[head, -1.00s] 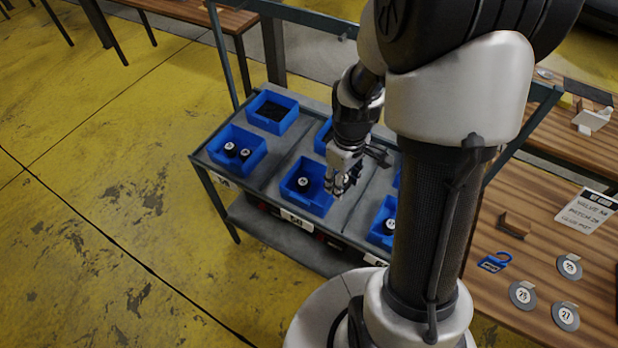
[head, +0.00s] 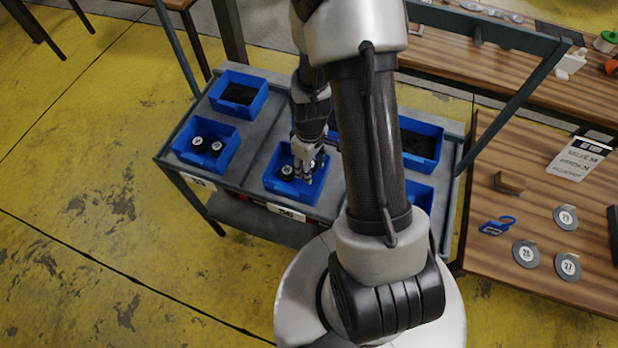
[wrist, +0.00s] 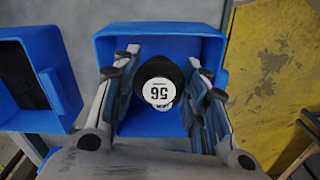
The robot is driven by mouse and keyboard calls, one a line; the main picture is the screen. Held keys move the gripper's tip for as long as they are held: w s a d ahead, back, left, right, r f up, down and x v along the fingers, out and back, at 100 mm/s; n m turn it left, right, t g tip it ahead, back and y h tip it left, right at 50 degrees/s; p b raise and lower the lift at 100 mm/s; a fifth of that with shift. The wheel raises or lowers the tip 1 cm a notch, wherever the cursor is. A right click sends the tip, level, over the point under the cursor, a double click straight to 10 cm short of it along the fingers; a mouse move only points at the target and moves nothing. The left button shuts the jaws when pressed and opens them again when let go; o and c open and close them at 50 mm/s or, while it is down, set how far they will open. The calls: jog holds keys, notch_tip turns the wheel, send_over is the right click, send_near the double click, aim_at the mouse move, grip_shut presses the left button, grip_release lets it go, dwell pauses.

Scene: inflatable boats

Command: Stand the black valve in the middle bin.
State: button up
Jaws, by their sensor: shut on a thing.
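My gripper (head: 304,172) is down at the blue middle bin (head: 272,187) in the front row of the cart. The label faces the wrist camera. The same bin (wrist: 160,30) surrounds the valve in that view.
The front-left bin (head: 178,148) holds two black valves. The back-left bin (head: 263,93) and back-right bin (head: 437,142) hold dark contents. My arm hides part of the cart. A wooden bench (head: 560,240) with round tags and a sign (head: 578,158) stands at right.

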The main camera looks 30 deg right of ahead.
jog(key=shift+f+b, duration=0.65)
jog(key=shift+f, duration=2.35)
jog(key=shift+f, duration=0.1)
jog(key=shift+f, duration=0.15)
jog(key=o, duration=1.1)
jog(key=shift+c, duration=0.2)
